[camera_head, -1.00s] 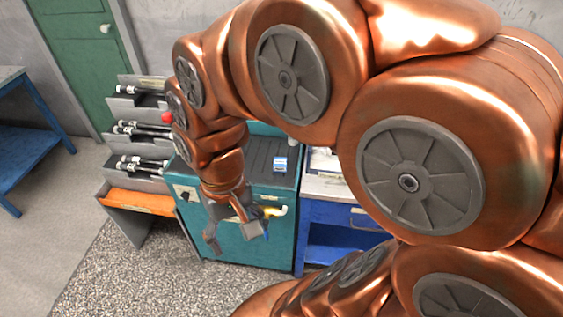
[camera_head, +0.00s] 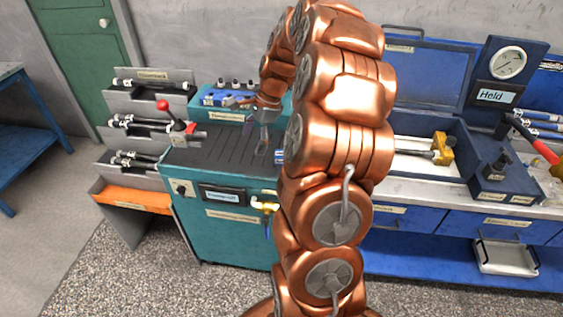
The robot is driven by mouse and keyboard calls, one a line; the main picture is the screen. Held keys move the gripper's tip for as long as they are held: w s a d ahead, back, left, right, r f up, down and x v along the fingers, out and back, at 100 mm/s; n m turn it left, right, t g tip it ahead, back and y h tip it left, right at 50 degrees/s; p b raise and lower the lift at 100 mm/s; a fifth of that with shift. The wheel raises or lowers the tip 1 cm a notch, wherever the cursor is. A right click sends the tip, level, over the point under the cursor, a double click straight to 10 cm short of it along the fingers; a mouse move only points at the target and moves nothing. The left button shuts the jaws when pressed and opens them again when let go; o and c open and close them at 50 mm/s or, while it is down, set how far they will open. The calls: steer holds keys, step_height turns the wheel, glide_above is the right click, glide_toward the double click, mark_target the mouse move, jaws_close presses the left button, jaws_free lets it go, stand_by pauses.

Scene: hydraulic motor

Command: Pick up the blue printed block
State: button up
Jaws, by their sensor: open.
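The blue printed block (camera_head: 279,157) is on the dark ribbed top of the teal bench (camera_head: 215,150), near its right end. Only a small blue and white part of it shows, at the left edge of my copper arm, which covers the rest. My gripper (camera_head: 246,126) is over the back part of the bench top, up and to the left of the block. Its fingers are spread and nothing shows between them. It is apart from the block in the picture; its exact height is hard to tell.
A red-knobbed lever (camera_head: 170,113) stands at the bench's left end. A yellow tap (camera_head: 265,206) sticks out in front. A blue workbench (camera_head: 440,220) with an open case is to the right.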

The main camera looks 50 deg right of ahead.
mark_target(282, 154)
steer(key=d+f+m+t+b, duration=0.15)
steer(key=d+f+m, duration=0.6)
steer(key=d, duration=0.75)
steer(key=shift+n+h, duration=0.3)
steer(key=shift+n, duration=0.05)
steer(key=shift+s+a+p+x, duration=0.15)
steer(key=shift+p+x, duration=0.2)
steer(key=shift+x, duration=1)
steer(key=shift+s+p+x, duration=0.15)
steer(key=shift+p+x, duration=0.15)
steer(key=shift+x, duration=1.05)
steer(key=shift+s+a+p+x, duration=0.15)
steer(key=shift+p+x, duration=0.2)
steer(key=shift+x, duration=1)
steer(key=shift+f, duration=0.1)
steer(key=c, duration=1)
steer(key=shift+c, duration=0.2)
